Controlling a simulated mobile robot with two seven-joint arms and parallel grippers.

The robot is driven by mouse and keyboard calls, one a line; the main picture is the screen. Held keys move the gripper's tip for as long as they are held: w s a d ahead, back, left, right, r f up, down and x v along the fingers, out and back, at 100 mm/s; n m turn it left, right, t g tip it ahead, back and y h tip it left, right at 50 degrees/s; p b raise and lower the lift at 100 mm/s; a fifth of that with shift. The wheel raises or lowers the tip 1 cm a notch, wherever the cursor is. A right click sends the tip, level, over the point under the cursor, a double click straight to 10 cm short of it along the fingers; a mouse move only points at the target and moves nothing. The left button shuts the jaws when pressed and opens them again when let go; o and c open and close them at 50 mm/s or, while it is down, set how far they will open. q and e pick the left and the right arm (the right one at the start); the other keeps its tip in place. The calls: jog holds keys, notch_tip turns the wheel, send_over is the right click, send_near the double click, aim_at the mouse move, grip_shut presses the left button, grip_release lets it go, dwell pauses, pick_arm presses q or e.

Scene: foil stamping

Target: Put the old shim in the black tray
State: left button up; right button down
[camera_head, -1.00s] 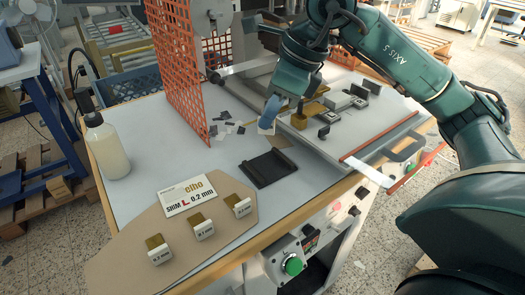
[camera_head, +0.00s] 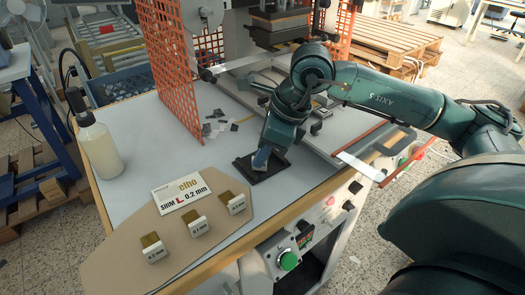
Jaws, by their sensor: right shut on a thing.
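The black tray (camera_head: 243,172) lies flat on the grey table top, behind the labelled shim board. My right gripper (camera_head: 262,161) points down over the tray, with its bluish fingertip low at the tray's middle. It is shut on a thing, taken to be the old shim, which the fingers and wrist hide. I cannot tell whether that thing touches the tray floor. My left gripper is out of view.
A bottle (camera_head: 98,147) is at left. An orange mesh guard (camera_head: 175,85) rises behind, near dark scraps (camera_head: 213,129).

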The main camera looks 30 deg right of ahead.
jog(key=shift+f, duration=0.2)
jog(key=c, duration=1.6)
grip_release()
jog(key=shift+r, duration=0.15)
jog(key=shift+r, duration=0.3)
jog(key=v, duration=1.1)
jog(key=shift+d+r, duration=0.1)
jog(key=shift+r, duration=0.2)
jog(key=shift+s+f, duration=0.1)
jog(key=shift+s, duration=0.05)
